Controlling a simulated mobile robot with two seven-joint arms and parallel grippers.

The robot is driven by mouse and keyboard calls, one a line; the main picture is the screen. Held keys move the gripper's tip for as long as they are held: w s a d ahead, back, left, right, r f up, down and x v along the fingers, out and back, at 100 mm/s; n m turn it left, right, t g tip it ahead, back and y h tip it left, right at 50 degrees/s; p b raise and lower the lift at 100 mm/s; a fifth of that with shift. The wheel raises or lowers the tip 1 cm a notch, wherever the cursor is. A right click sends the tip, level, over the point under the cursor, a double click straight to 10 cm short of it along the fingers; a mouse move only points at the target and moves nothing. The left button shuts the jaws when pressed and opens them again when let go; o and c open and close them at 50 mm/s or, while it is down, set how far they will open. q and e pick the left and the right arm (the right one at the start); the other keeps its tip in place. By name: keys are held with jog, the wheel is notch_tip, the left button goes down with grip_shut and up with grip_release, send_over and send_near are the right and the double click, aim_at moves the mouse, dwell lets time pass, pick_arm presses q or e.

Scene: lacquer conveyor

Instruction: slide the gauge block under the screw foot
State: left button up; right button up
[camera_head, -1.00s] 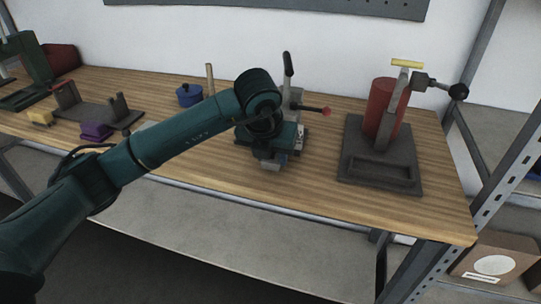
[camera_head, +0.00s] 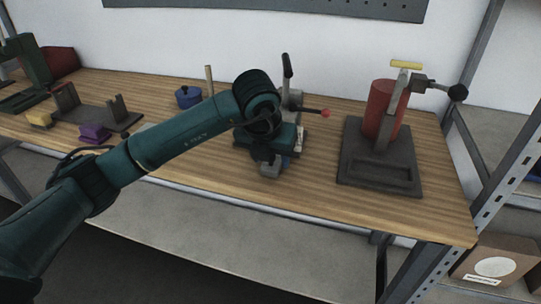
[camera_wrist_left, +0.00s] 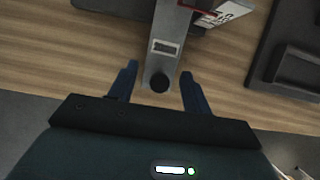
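My left gripper (camera_head: 272,166) is over the front of a dark clamp-like fixture at the table's middle; the fixture's black handle (camera_head: 287,66) stands upright. In the left wrist view my left gripper (camera_wrist_left: 160,88) is open, with its blue fingers apart. A grey bar (camera_wrist_left: 164,47) with a small rectangular marking and a dark round end (camera_wrist_left: 159,83) lies between the fingers, with gaps visible on both sides. I cannot tell whether this bar is the gauge block. The screw foot cannot be made out clearly; my arm hides much of the fixture. My right gripper is not in view.
A red cylinder (camera_head: 381,108) stands on a dark press base (camera_head: 349,151) to the right. A blue pot (camera_head: 188,95), a purple block (camera_head: 95,132) and a yellow block (camera_head: 39,118) are to the left. Bare wood (camera_head: 314,194) lies near the front edge.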

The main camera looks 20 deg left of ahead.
pick_arm(q)
jog(key=shift+o, duration=1.1)
jog(key=shift+f, duration=0.1)
jog(key=v, duration=1.3)
jog(key=shift+r, duration=0.2)
